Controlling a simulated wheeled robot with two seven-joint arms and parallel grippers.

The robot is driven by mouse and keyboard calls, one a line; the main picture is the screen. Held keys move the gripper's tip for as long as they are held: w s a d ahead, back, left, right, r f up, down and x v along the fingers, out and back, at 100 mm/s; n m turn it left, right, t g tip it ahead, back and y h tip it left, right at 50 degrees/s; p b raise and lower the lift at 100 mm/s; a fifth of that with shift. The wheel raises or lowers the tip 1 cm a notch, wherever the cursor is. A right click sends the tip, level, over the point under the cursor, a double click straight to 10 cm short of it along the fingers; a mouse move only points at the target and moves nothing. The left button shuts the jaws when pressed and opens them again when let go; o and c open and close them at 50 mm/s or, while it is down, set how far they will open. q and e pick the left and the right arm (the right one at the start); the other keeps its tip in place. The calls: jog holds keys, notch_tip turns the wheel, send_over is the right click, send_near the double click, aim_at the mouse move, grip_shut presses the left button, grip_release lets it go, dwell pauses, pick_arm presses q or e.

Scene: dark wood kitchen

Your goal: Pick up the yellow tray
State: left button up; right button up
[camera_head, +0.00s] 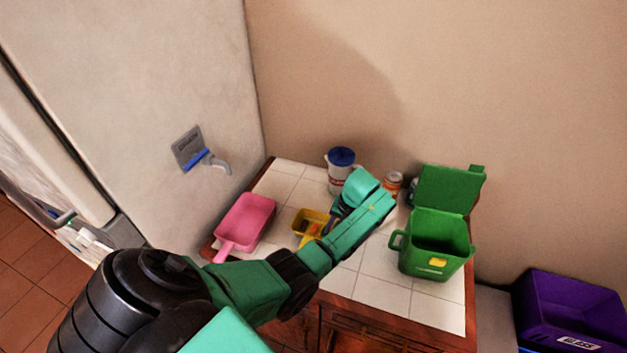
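The yellow tray (301,219) lies on the white tiled counter, between the pink scoop-like tray and my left arm. Something small and dark, with some orange, shows inside it. My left arm comes in from the lower left and reaches over the counter. Its hand end covers the tray's right side. The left gripper (337,217) is mostly hidden behind the arm's green links, close to the tray's right edge. I cannot tell whether it touches the tray or whether its fingers are open. My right gripper is not in view.
A pink tray with a handle (246,220) lies at the counter's left. A blue-lidded white container (340,172) and a small can (393,183) stand at the back. An open green bin (436,243) stands at the right. A purple bin (570,310) is lower right.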

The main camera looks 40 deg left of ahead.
pick_arm(q)
jog(key=shift+s+a+f, duration=0.1)
jog(key=shift+s+f, duration=0.05)
jog(key=shift+f, duration=0.25)
grip_shut()
dwell(1.1)
